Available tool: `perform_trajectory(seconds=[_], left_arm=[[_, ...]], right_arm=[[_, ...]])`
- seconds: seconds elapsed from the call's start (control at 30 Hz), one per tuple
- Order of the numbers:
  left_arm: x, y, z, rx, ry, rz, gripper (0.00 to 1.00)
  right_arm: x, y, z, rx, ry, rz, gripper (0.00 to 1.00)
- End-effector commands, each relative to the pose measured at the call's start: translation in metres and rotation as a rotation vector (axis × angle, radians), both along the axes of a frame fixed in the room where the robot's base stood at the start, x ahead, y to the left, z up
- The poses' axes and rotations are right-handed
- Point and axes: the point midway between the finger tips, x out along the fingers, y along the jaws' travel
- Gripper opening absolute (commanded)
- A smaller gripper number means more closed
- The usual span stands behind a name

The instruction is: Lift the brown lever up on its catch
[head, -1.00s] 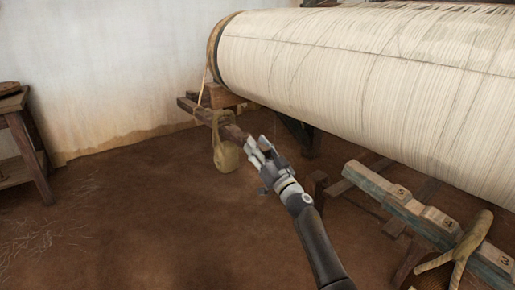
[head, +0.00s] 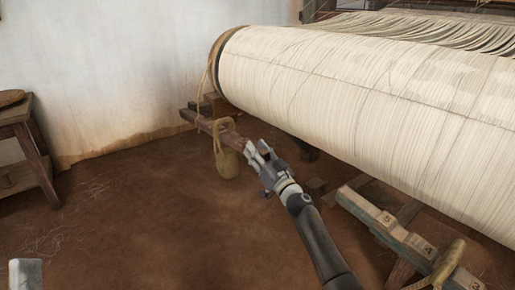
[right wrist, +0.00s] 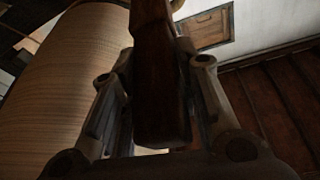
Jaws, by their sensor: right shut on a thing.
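The brown lever (head: 236,138) is a dark wooden bar sticking out below the left end of the big warp roller. My right gripper (head: 258,150) is shut on the lever's near end. In the right wrist view the lever (right wrist: 158,70) runs between the two fingers. I cannot make out the catch clearly; a wooden block (head: 214,103) sits by the lever's far part. A small grey piece at the lower left edge may be part of my left gripper (head: 25,272); its jaws do not show.
The cream warp roller (head: 330,95) fills the upper right, close above my right gripper. A teal-edged beam with numbered blocks (head: 392,226) lies at the lower right. A wooden stool (head: 35,150) stands at the left by the wall. The earth floor between is clear.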

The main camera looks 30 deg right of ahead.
Motion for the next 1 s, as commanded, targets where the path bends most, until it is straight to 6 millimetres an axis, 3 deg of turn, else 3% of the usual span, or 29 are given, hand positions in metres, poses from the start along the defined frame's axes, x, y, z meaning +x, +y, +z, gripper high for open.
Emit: perform_trajectory(seconds=[0.03, 0.1, 0.4, 0.73, 0.77, 0.9, 1.0], left_arm=[[0.004, 0.0, -0.002, 0.014, 0.065, 0.003, 0.4], [0.009, 0.0, -0.015, 0.034, 0.149, 0.007, 0.4], [0.016, 0.002, -0.058, 0.088, 0.387, 0.019, 0.4], [0.016, 0.002, -0.063, 0.092, 0.402, 0.02, 0.4], [0.016, 0.002, -0.063, 0.092, 0.402, 0.02, 0.4], [0.016, 0.002, -0.063, 0.092, 0.401, 0.02, 0.4], [0.016, 0.002, -0.062, 0.092, 0.401, 0.02, 0.4]], right_arm=[[0.001, -0.001, 0.016, 0.0, -0.001, -0.003, 0.0], [0.001, -0.001, 0.02, -0.001, 0.008, -0.003, 0.0], [0.001, 0.0, 0.022, -0.004, 0.04, -0.002, 0.0], [0.0, 0.001, 0.015, -0.003, 0.05, -0.001, 0.0], [0.0, 0.001, 0.015, -0.003, 0.051, 0.0, 0.32], [0.0, 0.0, 0.016, -0.003, 0.049, -0.001, 0.5], [0.0, 0.0, 0.018, -0.003, 0.046, -0.001, 0.52]])
